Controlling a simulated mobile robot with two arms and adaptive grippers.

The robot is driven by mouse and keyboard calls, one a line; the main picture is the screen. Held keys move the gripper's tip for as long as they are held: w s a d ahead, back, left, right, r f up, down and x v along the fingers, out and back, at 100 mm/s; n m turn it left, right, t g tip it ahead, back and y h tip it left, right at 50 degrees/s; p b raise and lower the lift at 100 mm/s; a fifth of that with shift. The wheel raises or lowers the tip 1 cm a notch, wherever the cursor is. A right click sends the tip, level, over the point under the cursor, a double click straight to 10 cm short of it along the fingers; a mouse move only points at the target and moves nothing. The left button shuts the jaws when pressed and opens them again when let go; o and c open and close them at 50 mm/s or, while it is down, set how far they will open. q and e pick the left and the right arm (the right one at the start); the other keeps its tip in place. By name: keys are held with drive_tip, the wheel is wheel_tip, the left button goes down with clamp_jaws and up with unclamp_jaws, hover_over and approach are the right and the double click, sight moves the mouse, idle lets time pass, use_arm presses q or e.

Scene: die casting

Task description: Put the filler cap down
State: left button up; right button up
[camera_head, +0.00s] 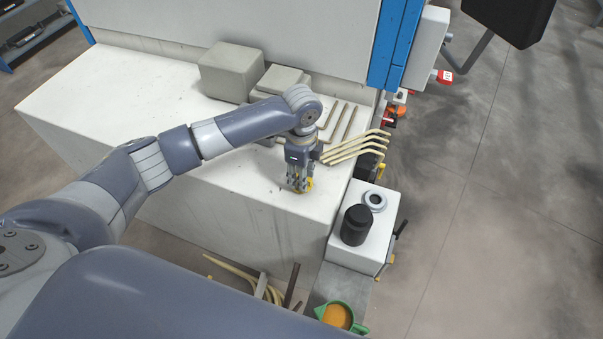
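My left gripper (299,187) points down at the white bench top (235,165), near its front right corner. A small yellow piece, which looks like the filler cap (308,184), shows at its fingertips. The fingers appear to be closed around it and partly hide it. It is at or just above the bench surface; I cannot tell whether it touches. The filler neck (374,200), a grey ring with a dark open centre, is on top of the white box unit (372,238) to the right. My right gripper is not in view.
A black canister (355,225) stands on the box unit beside the neck. Bent cream pipes (350,147) and grey blocks (232,71) are behind the gripper. A green jug (336,315) with orange contents is at the bottom. The bench's left part is clear.

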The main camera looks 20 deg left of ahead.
use_arm(q)
wheel_tip(320, 180, up, 12)
drive_tip(key=b, duration=0.2)
drive_tip(key=shift+r+b, duration=0.15)
drive_tip(key=shift+b, duration=0.2)
